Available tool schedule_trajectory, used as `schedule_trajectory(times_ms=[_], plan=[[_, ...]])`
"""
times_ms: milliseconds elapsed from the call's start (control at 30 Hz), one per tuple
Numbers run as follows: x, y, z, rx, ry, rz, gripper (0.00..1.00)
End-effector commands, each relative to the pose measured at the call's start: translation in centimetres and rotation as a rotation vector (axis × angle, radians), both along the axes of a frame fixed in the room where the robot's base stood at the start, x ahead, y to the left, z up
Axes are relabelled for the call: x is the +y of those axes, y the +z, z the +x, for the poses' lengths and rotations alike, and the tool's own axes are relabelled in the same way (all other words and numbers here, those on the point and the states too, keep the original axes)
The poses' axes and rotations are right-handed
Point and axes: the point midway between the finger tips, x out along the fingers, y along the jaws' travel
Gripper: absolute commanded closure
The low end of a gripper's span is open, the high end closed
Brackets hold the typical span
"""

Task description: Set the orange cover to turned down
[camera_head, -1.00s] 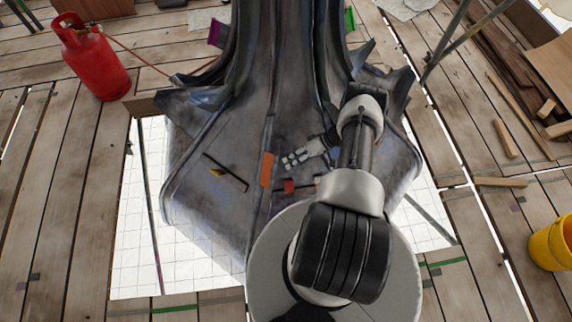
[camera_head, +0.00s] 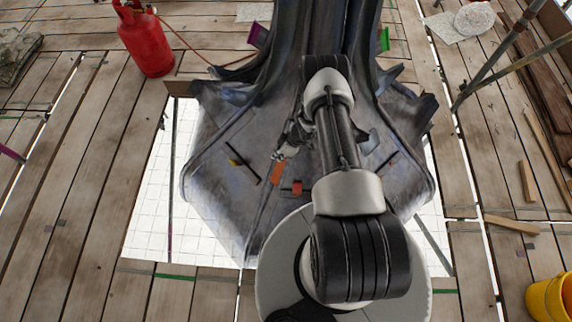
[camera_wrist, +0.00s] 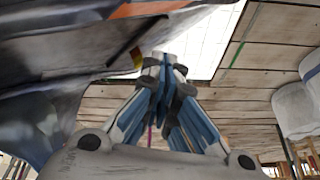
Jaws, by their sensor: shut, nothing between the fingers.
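The orange cover (camera_head: 278,172) is a narrow orange strip on the grey face of the spire base (camera_head: 222,190), left of my arm. It also shows as an orange band at the top edge of the wrist view (camera_wrist: 150,8). My gripper (camera_head: 283,154) is at the upper end of the cover in the head view; whether they touch I cannot tell. In the wrist view my gripper (camera_wrist: 163,58) has its blue-sided fingers together with nothing between them, below the orange band. The cover's upper end is partly hidden by the gripper.
A small red-orange piece (camera_head: 297,187) sits right of the cover, and a dark bar with a yellow patch (camera_head: 244,167) sits left. A red gas bottle (camera_head: 146,42) stands back left, a yellow bucket (camera_head: 549,304) at lower right. Plank floor is open at left.

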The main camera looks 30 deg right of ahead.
Motion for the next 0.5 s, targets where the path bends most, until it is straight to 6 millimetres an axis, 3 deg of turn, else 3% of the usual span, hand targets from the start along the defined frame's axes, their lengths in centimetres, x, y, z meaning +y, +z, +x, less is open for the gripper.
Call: schedule_trajectory(times_ms=[67,233,500], plan=[[1.2,0.9,0.0,0.0,0.069,-0.056,1.0],[1.9,0.1,0.0,0.0,0.115,-0.097,1.0],[3.2,-4.8,1.1,0.0,0.114,-0.095,1.0]])
